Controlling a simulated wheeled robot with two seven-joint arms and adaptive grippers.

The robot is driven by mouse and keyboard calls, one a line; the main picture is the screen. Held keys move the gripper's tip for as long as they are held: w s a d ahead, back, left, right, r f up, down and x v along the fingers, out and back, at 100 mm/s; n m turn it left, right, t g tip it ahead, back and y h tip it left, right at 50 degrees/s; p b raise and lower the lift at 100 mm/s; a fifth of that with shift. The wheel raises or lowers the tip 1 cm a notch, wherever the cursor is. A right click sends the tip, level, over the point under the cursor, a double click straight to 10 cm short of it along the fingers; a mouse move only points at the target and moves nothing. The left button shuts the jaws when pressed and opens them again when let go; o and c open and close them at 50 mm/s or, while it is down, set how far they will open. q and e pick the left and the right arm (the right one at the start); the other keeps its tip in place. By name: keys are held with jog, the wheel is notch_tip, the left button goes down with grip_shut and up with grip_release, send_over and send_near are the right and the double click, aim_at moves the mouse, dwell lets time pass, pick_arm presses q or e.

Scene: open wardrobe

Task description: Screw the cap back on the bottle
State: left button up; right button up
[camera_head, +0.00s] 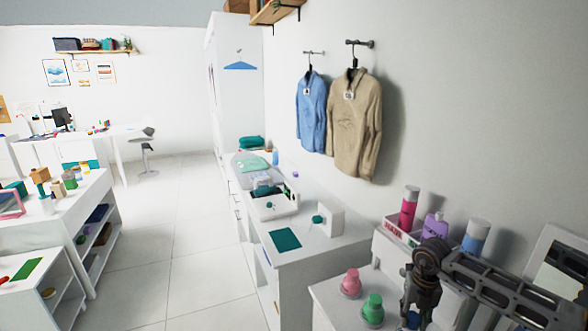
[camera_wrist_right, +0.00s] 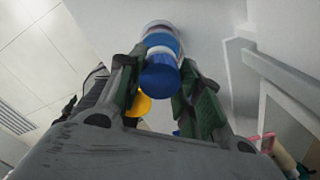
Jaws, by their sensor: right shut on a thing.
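My right gripper (camera_head: 412,306) points down over the white surface at the front right of the head view. In the right wrist view my right gripper (camera_wrist_right: 162,68) is shut on a blue cap (camera_wrist_right: 158,80) between its fingertips. A blue and white bottle (camera_wrist_right: 161,36) shows directly beyond the cap, in line with it. I cannot tell whether the cap's thread is engaged. In the head view only a bit of blue shows under the gripper at the bottom edge; the gripper hides the rest. My left gripper is in neither view.
A pink bottle (camera_head: 351,283) and a green bottle (camera_head: 373,311) stand just left of my right gripper. A tray (camera_head: 393,230) with taller bottles stands behind it against the wall. A mirror (camera_head: 561,262) is at the right. A yellow thing (camera_wrist_right: 138,105) shows behind the fingers.

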jog(key=shift+m+p, duration=0.3)
jog(key=shift+m, duration=1.9)
jog(key=shift+m+p, duration=0.4)
jog(key=shift+m, duration=2)
jog(key=o, duration=1.2)
jog(key=shift+c, duration=0.2)
jog(key=shift+n, duration=0.3)
jog(key=shift+c, duration=0.3)
